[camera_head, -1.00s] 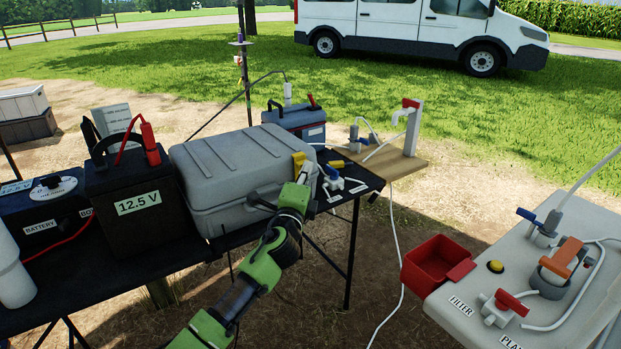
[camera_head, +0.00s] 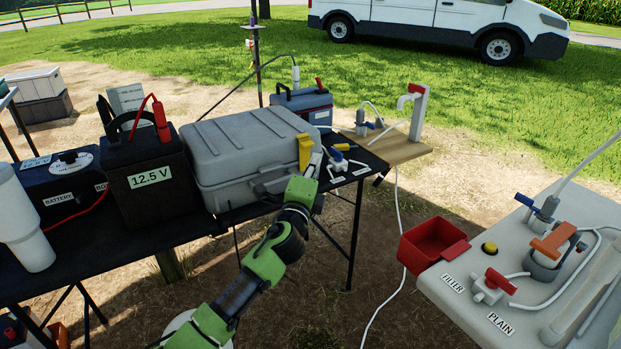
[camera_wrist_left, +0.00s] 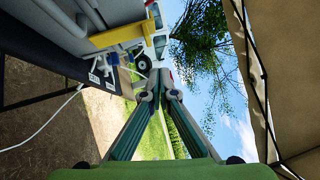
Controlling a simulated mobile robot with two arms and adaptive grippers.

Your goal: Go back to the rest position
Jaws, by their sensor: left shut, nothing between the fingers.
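My left arm reaches up from the bottom of the head view. Its gripper (camera_head: 313,166) is at the right front corner of the grey case (camera_head: 245,145), beside a yellow piece (camera_head: 304,151) on that corner. The fingers look closed and hold nothing. I cannot tell whether they touch the case. In the left wrist view the fingers (camera_wrist_left: 160,88) come together at their tips with nothing between them, and the yellow piece (camera_wrist_left: 118,35) is to their upper left. My right gripper is not in view.
The black table (camera_head: 110,240) holds a 12.5 V battery (camera_head: 150,178) and a white cylinder (camera_head: 24,225). On the right stands a grey table (camera_head: 460,295) with a red bin (camera_head: 432,243) at its edge. Bare ground with a white hose lies between the tables.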

